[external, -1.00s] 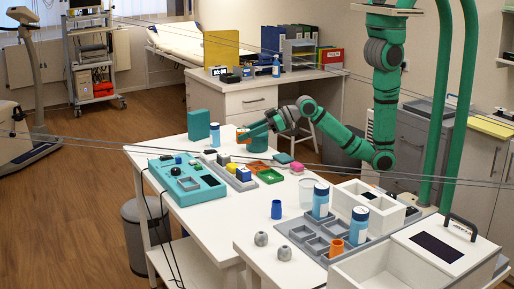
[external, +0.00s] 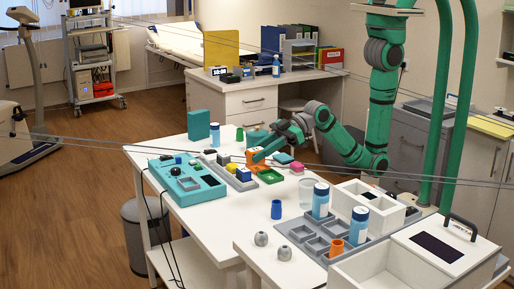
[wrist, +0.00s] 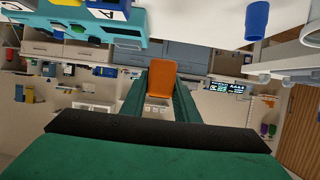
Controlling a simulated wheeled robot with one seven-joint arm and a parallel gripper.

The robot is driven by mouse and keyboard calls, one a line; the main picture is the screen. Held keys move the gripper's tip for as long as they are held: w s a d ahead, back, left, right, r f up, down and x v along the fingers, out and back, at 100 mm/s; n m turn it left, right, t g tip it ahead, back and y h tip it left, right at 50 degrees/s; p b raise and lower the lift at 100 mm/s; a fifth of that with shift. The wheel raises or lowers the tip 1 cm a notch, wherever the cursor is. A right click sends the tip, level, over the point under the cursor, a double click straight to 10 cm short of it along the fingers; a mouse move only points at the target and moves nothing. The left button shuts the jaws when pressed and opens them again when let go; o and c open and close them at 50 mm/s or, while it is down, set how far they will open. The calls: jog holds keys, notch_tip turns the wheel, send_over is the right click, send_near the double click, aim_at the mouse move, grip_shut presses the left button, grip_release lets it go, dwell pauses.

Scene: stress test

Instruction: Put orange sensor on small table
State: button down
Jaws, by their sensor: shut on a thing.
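The orange sensor (wrist: 162,78) is held between the two fingers of my gripper (wrist: 160,95) in the wrist view. In the external view the orange sensor (external: 252,155) shows as a small block at the end of my arm, over the middle of the white table (external: 215,210). My gripper (external: 253,157) is shut on it, just behind the orange and green trays. I cannot tell whether the sensor touches anything below. Another white table (external: 262,262) stands at the front right. I cannot tell which table is the small one.
A teal panel (external: 187,184), a grey rack (external: 236,179) with coloured blocks and a green tray (external: 270,176) are close to my gripper. A blue cup (external: 276,209) stands nearer the front. Bottles, a grey divided tray and white boxes crowd the front right. Cables cross the external view.

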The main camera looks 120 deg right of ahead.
jog(key=shift+w+a+r, duration=0.1)
jog(key=shift+a, duration=0.65)
jog(key=shift+d, duration=0.15)
jog(key=s+d+f+m+h, duration=0.1)
jog(key=s+d+f, duration=0.1)
jog(key=d, duration=0.6)
jog(key=s+d+f+m+h, duration=0.2)
jog(key=s+d+f, duration=0.1)
jog(key=d, duration=0.5)
jog(key=s+d+f+m+g+h, duration=0.1)
jog(key=s+d, duration=0.3)
jog(key=d, duration=0.5)
jog(key=shift+s+d+f+h, duration=0.1)
jog(key=shift+s+f+h, duration=0.2)
jog(key=shift+f+h, duration=0.3)
jog(key=shift+f, duration=2.3)
jog(key=shift+f, duration=0.15)
